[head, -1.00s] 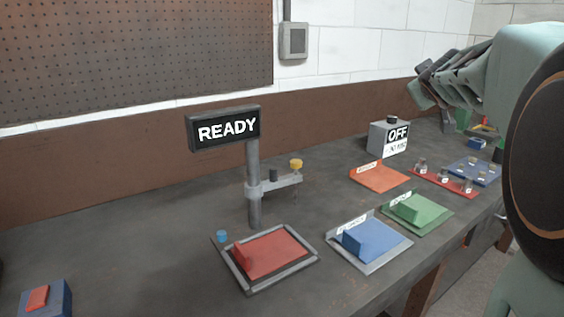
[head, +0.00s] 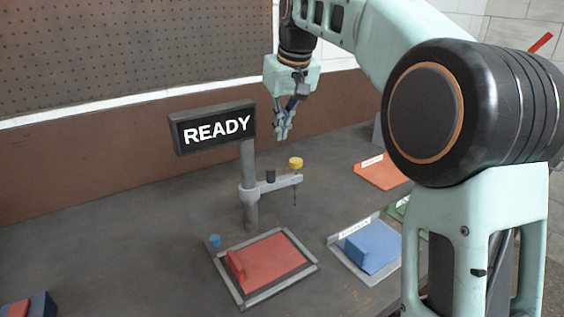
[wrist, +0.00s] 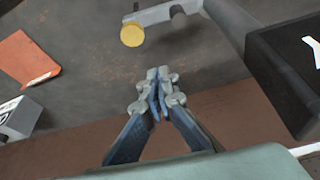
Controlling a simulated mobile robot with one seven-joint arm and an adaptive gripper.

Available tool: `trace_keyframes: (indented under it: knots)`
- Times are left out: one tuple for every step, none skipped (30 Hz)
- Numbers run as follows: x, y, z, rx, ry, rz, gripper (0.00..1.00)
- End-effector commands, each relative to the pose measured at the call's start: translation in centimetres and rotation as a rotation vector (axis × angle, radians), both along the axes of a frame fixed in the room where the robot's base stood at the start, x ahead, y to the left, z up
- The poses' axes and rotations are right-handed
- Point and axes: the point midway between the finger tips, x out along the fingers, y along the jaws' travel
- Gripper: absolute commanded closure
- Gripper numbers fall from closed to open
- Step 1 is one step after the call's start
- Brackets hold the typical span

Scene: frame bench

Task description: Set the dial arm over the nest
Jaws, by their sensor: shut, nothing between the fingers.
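The dial arm (head: 272,184) is a grey bar on an upright post (head: 250,210). It reaches right, with a yellow knob (head: 295,162) and a thin probe hanging at its end. The nest (head: 288,284) is a grey frame around a red plate with a raised red block, in front of the post; the probe appears behind and to the right of it. My gripper (head: 283,134) is shut and empty, pointing down above and behind the yellow knob, apart from it. In the wrist view, my fingertips (wrist: 158,78) are together and the knob (wrist: 132,35) lies beyond them.
A READY sign (head: 215,128) tops the post; it is close on the right in the wrist view (wrist: 285,60). A blue peg (head: 214,240) stands by the nest. A blue block's tray (head: 372,277) and an orange tray (head: 381,171) lie right. My arm hides the bench's right side.

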Motion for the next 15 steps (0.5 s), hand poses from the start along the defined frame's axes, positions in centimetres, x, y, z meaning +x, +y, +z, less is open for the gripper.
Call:
trace_keyframes:
  knots:
    - [-0.29,0.42,0.04,0.007,0.012,0.011,1.00]
    - [-0.45,0.58,0.06,0.010,0.017,0.015,1.00]
    - [-0.57,0.72,0.07,0.012,0.022,0.018,1.00]
    - [-0.62,0.78,0.07,0.013,0.023,0.020,1.00]
    - [-0.64,0.82,0.07,0.013,0.023,0.021,1.00]
    - [-0.65,0.81,0.07,0.014,0.024,0.021,1.00]
    - [-0.64,0.80,0.07,0.013,0.023,0.020,1.00]
    - [-0.64,0.80,0.06,0.013,0.023,0.020,1.00]
    - [-0.63,0.79,0.06,0.012,0.023,0.019,1.00]
    - [-0.63,0.78,0.06,0.012,0.023,0.019,1.00]
    - [-0.62,0.77,0.05,0.012,0.023,0.019,1.00]
    - [-0.61,0.76,0.01,0.012,0.023,0.019,1.00]
    - [-0.60,0.77,-0.06,0.012,0.023,0.019,1.00]
    - [-0.57,0.78,-0.18,0.012,0.024,0.019,1.00]
    - [-0.52,0.81,-0.43,0.012,0.024,0.019,1.00]
